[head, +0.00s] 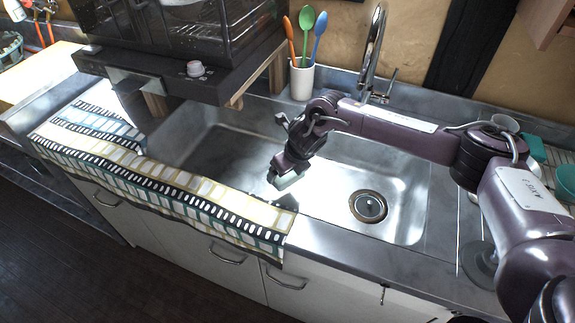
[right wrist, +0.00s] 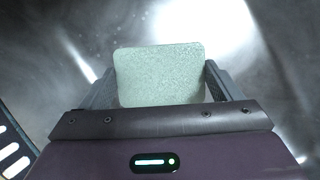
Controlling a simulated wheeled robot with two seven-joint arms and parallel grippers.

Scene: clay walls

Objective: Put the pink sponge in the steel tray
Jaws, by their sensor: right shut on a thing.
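My right gripper (head: 281,172) is shut on a pale green sponge (head: 291,180), over the steel sink basin (head: 325,205). In the right wrist view the sponge (right wrist: 160,75) sits upright between the two fingers, its flat face toward the camera. The sponge looks pale green, and no pink sponge shows. I cannot make out a steel tray apart from the sink. Whether the sponge touches the basin is unclear. My left gripper is not in view.
A patterned cloth (head: 180,188) hangs over the counter's front edge at left. A dark appliance (head: 185,50) stands behind it. A white cup with spoons (head: 301,80) and a faucet (head: 373,45) stand behind the sink. Teal dishes (head: 565,178) are at right.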

